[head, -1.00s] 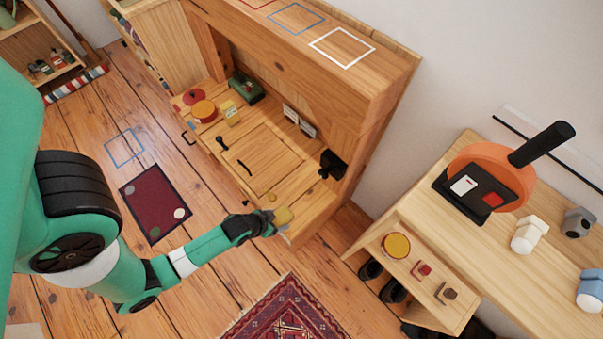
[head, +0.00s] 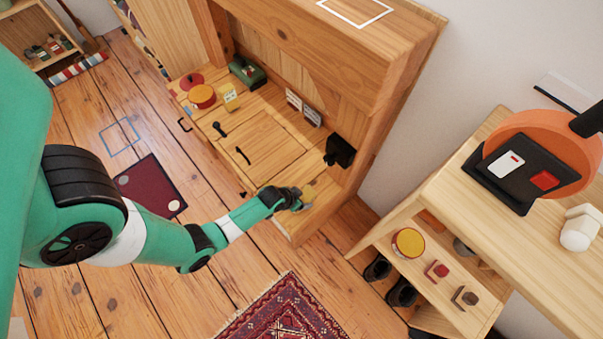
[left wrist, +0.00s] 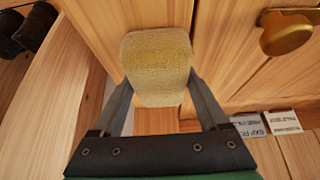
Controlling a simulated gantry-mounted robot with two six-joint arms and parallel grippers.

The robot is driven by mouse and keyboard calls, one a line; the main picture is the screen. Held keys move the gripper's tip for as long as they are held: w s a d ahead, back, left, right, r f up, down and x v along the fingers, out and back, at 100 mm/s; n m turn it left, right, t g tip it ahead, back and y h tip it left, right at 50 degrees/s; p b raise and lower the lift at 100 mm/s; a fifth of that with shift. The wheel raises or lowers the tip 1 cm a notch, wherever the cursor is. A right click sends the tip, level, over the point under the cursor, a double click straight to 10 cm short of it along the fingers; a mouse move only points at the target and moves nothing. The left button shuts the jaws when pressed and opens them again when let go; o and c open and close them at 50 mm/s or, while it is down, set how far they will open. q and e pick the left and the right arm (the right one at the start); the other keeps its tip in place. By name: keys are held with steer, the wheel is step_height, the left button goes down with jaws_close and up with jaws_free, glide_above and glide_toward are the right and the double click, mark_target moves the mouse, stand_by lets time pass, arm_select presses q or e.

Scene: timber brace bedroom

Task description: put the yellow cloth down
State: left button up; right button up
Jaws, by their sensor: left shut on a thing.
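The yellow cloth (left wrist: 157,60) is a pale yellow, folded pad in the left wrist view. My left gripper (left wrist: 158,92) is shut on it, with one finger on each side. In the head view my left gripper (head: 299,199) is over the near right end of the wooden cabinet's work surface (head: 315,207). The cloth cannot be made out clearly there. Whether it touches the wood below cannot be told. My right gripper is not in view.
A black fitting (head: 339,150) stands behind the gripper. A brass knob (left wrist: 287,32) and white labels (left wrist: 284,122) show in the wrist view. A red and yellow round tin (head: 202,96) sits at the surface's far end. A shelved table (head: 420,180) stands at right.

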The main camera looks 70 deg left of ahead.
arm_select(q)
steer(key=shift+r, duration=0.1)
steer(key=shift+w, duration=0.1)
steer(key=o, duration=1.4)
steer(key=shift+r, duration=0.2)
steer(key=p+v, duration=0.7)
steer(key=v, duration=0.3)
steer(key=shift+r, duration=0.3)
steer(key=shift+s+d+r, duration=0.1)
steer(key=shift+s+r, duration=0.25)
steer(key=shift+s, duration=0.15)
